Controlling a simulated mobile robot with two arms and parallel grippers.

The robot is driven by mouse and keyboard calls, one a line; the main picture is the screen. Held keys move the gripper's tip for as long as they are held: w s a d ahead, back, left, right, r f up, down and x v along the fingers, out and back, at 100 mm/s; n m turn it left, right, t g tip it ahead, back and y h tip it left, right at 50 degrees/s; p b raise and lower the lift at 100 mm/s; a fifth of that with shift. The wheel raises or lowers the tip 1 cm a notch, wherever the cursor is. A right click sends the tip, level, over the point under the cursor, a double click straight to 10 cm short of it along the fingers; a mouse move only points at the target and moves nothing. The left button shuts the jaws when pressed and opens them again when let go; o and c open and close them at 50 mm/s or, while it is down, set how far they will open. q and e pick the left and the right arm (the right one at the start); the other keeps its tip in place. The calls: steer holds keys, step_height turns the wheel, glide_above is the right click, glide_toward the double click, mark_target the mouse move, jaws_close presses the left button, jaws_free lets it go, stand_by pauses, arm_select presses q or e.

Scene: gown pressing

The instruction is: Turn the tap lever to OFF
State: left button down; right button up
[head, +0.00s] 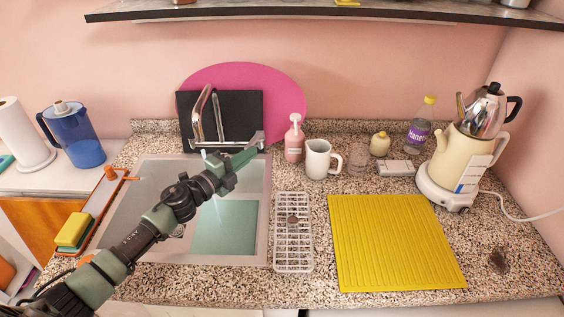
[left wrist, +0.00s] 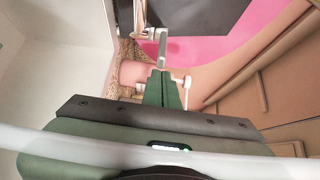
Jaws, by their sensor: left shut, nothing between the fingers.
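The chrome tap (head: 202,105) stands at the back of the sink, in front of a black board. Its lever (head: 258,138) sticks out on the right side of the tap. In the left wrist view, the lever (left wrist: 162,47) is a short chrome bar just ahead of the fingertips. My left gripper (head: 250,155) is shut and empty, reaching over the sink close to the lever. In the left wrist view, its green fingers (left wrist: 163,78) are together. Contact with the lever cannot be told. My right gripper is not in view.
The sink (head: 130,215) lies below my left arm. A pink soap bottle (head: 294,140) and a white mug (head: 318,158) stand to the right of the gripper. A clear rack (head: 292,258) and a yellow mat (head: 390,240) lie nearer the front.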

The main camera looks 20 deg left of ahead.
arm_select(q)
steer(key=a, duration=0.2)
steer(key=a+b, duration=0.1)
steer(key=shift+w+a+r, duration=0.15)
steer(key=shift+a, duration=0.2)
